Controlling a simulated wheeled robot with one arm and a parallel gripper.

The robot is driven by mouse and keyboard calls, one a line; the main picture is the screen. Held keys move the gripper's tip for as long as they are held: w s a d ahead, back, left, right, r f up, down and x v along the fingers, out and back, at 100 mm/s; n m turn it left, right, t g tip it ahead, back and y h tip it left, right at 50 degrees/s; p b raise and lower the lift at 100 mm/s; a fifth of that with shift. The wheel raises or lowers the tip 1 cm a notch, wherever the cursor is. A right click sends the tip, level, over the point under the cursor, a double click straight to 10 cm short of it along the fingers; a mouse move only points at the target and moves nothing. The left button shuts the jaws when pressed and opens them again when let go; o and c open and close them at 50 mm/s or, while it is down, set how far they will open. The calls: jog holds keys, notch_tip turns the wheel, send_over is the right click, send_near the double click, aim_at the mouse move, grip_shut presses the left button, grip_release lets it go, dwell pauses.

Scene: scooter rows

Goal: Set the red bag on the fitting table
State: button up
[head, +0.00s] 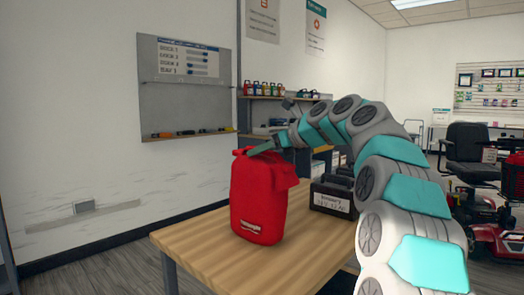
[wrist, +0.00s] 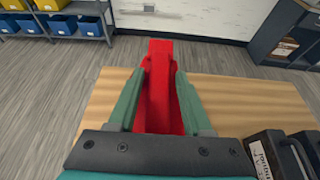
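The red bag (head: 260,205) is upright over the wooden table (head: 195,243), with its base at or very near the tabletop; I cannot tell whether it touches. My gripper (head: 262,148) is at the top of the bag. In the wrist view the red bag (wrist: 160,90) fills the space between the two green fingers of my gripper (wrist: 162,68), which look closed against it from both sides. The wooden table also shows under the bag in the wrist view (wrist: 250,97).
A dark battery box (head: 333,196) with a white label stands on the table to the right of the bag. A shelf (head: 262,97) with small bottles is behind. A red scooter (head: 490,235) is at the right. The table's near left part is bare.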

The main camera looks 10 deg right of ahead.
jog(key=shift+o, duration=0.4)
jog(key=shift+r, duration=0.2)
